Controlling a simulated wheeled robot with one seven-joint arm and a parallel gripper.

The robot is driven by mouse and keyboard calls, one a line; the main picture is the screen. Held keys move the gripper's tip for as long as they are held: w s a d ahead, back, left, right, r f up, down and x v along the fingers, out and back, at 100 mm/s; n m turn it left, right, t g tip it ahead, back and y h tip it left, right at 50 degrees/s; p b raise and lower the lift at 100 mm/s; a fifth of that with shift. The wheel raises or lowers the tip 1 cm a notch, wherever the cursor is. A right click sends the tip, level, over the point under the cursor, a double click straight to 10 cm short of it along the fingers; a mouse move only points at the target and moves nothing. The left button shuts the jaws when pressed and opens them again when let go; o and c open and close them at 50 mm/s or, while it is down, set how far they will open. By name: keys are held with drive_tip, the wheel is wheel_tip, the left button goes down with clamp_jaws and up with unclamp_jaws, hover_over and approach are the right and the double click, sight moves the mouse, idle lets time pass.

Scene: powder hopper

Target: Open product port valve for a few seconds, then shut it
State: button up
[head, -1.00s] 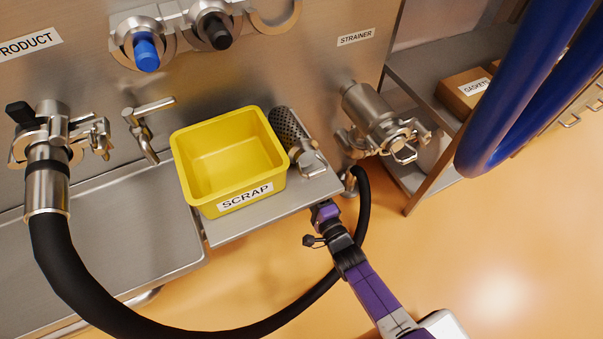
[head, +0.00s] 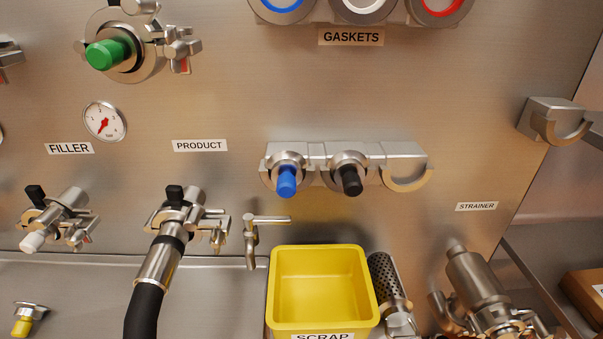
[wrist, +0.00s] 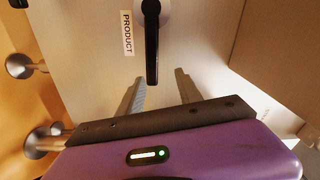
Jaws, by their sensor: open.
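In the head view the product port valve (head: 181,208) sits on the steel panel below the PRODUCT label (head: 200,145). Its short black lever (head: 174,194) points up, and a black hose (head: 144,312) hangs from its metal end. My gripper (wrist: 160,77) shows only in the wrist view, open, with nothing between its fingers. Beyond its fingertips is a black lever handle (wrist: 151,45) on a round hub, beside a label reading PRODUCT (wrist: 127,33).
A yellow SCRAP bin (head: 320,288) stands right of the valve, with a steel tap (head: 252,240) between them. A FILLER port (head: 60,215) is at left. The perforated strainer tube (head: 387,283) and strainer housing (head: 478,280) are at right. Round metal knobs (wrist: 20,66) show in the wrist view.

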drive_tip(key=s+a+r+n+g, duration=0.1)
drive_tip(key=s+r+n, duration=0.55)
drive_tip(key=s, duration=0.65)
drive_tip(key=s+a+r+n+g, duration=0.1)
drive_tip(key=s+r+n, duration=0.3)
drive_tip(key=s+r, duration=0.65)
drive_tip(key=s+a+r+n+g, duration=0.1)
drive_tip(key=s+r+n, duration=0.45)
drive_tip(key=s, duration=0.95)
wheel_tip(320, 180, up, 30)
drive_tip(key=p, duration=3)
drive_tip(key=shift+w+d+m, duration=0.2)
drive_tip(key=shift+w+m, duration=0.1)
drive_tip(key=shift+w, duration=0.05)
